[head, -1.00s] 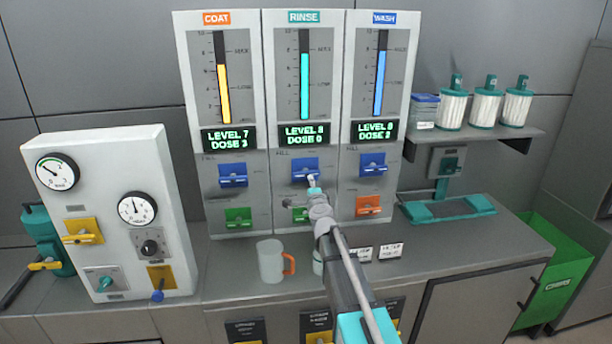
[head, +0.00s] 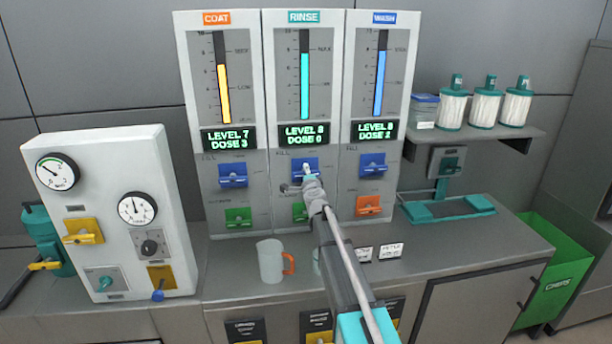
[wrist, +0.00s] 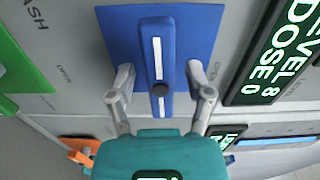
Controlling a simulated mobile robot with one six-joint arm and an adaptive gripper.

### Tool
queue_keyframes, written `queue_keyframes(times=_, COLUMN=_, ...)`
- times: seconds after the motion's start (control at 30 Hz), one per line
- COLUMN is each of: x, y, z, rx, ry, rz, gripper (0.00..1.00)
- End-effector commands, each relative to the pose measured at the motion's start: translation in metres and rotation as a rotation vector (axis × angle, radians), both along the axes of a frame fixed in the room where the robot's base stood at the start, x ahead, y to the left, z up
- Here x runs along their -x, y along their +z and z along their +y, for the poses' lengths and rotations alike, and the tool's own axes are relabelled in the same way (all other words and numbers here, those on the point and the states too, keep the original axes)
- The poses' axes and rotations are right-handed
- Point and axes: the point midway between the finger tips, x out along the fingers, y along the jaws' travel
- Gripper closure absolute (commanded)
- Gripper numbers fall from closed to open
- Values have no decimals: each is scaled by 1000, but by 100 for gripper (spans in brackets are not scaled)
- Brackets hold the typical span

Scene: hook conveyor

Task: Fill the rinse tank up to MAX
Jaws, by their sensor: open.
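The rinse column (head: 304,70) is the middle of three panels. Its cyan bar stands at about the MAX mark, and its display (head: 304,134) reads LEVEL 8, DOSE 0. Below it is the blue fill valve (head: 299,165), which the wrist view shows close up as a blue plate with a blue lever handle (wrist: 157,60). My gripper (head: 308,180) is at this valve. In the wrist view its two fingers (wrist: 160,90) are apart, one on each side of the handle, with gaps to it. A green valve (head: 299,211) below is partly hidden by my arm.
The coat (head: 218,80) and wash (head: 380,80) columns flank the rinse column, each with a blue valve. A mug with an orange handle (head: 271,261) stands on the counter below. A gauge box (head: 115,215) stands at left. A shelf with canisters (head: 485,107) is at right.

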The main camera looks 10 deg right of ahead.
Motion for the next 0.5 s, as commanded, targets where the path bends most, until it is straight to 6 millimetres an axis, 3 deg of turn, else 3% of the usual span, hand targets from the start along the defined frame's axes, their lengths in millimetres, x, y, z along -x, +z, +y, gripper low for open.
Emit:
queue_keyframes(times=0.07, x=0, y=0, z=0, rx=0, ry=0, rz=0, gripper=34)
queue_keyframes(times=0.43, x=0, y=0, z=0, rx=0, ry=0, rz=0, gripper=100)
queue_keyframes(times=0.5, x=0, y=0, z=0, rx=0, ry=0, rz=0, gripper=100)
